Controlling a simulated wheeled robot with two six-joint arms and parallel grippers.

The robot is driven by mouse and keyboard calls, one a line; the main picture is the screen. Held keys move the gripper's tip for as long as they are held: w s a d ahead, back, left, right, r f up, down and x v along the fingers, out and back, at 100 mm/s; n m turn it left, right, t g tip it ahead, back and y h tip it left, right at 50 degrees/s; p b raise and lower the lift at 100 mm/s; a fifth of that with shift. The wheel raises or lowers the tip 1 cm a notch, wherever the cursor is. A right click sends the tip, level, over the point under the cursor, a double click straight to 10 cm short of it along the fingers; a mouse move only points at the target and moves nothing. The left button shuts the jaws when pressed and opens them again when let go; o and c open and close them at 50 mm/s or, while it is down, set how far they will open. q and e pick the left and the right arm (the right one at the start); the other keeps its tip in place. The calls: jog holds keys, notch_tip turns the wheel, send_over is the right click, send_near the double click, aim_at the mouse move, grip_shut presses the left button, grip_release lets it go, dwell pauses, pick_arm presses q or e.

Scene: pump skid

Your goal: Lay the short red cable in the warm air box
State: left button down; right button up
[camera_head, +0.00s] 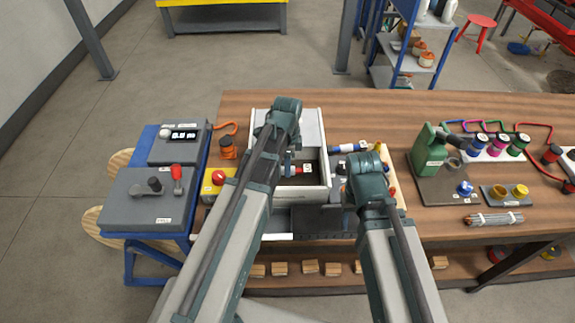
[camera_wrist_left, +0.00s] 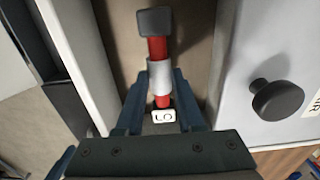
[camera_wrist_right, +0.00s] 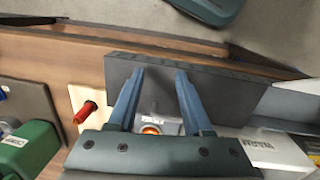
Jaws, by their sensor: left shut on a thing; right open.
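The warm air box (camera_head: 259,140) is a white box with a dark inside, left of the middle of the bench. My left gripper (camera_wrist_left: 158,88) is shut on the short red cable (camera_wrist_left: 158,49), around its white band. The cable has a black end and a white tag. In the head view the cable (camera_head: 307,169) is over the box's dark inside. I cannot tell whether it touches the floor. My right gripper (camera_wrist_right: 160,72) is open and empty, beside a dark grey panel (camera_wrist_right: 225,88) at the front of the box. My arms partly hide the box.
A white panel with a black knob (camera_wrist_left: 278,98) borders the opening. A red button on a yellow box (camera_head: 218,177) stands to the left, with grey control units on a blue stand (camera_head: 150,200).

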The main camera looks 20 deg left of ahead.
pick_arm(q)
jog(key=shift+f+b, duration=0.85)
jog(key=shift+f, duration=0.1)
pick_arm(e)
jog(key=shift+f, duration=0.95)
pick_arm(q)
jog(key=shift+f, duration=0.1)
jog(key=shift+s, duration=0.1)
pick_arm(e)
jog(key=shift+s+f, duration=0.15)
pick_arm(q)
jog(key=shift+c, duration=2.2)
grip_release()
jog(key=shift+f+b, duration=0.1)
jog(key=shift+b, duration=0.2)
pick_arm(e)
jog(key=shift+s, duration=0.15)
